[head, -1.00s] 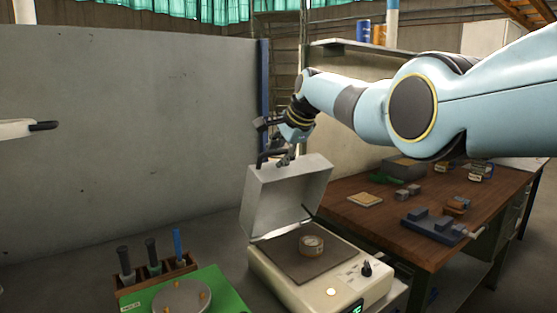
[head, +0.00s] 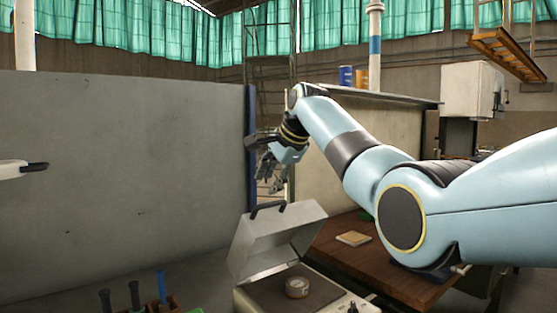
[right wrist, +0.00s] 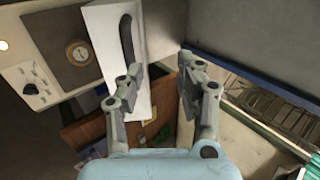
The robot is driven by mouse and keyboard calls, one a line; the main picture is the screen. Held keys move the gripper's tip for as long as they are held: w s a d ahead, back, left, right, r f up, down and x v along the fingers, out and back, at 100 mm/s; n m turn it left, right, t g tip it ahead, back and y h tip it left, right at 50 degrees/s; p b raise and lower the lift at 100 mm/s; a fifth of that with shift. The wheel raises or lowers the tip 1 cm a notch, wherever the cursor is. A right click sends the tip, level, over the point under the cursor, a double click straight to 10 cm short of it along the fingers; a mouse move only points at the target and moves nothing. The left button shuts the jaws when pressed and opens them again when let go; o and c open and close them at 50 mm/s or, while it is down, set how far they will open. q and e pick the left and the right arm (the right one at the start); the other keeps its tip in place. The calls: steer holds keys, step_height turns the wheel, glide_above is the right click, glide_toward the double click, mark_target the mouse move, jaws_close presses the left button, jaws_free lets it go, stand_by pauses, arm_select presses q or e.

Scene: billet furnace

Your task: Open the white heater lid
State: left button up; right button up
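The white heater (head: 262,299) stands low in the head view with its white lid (head: 275,238) raised and tilted back. A round piece (head: 297,287) sits on its dark plate. The lid's dark handle (head: 267,208) is on its top edge. My right gripper (head: 268,178) is above the handle and apart from it. In the right wrist view, my right gripper (right wrist: 158,88) has its fingers spread with nothing between them. The handle (right wrist: 127,40) lies left of the fingers there. Only a dark tip of my left gripper (head: 36,168) shows at the left edge, so its state is unclear.
A wooden bench (head: 330,232) stands right of the heater with a small tan board (head: 353,239) on it. A grey partition (head: 120,180) fills the left. A rack with dark-handled tools (head: 134,295) is at the bottom left.

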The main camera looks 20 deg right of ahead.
steer(key=a+v, duration=0.1)
steer(key=v, duration=0.6)
steer(key=shift+s, duration=0.25)
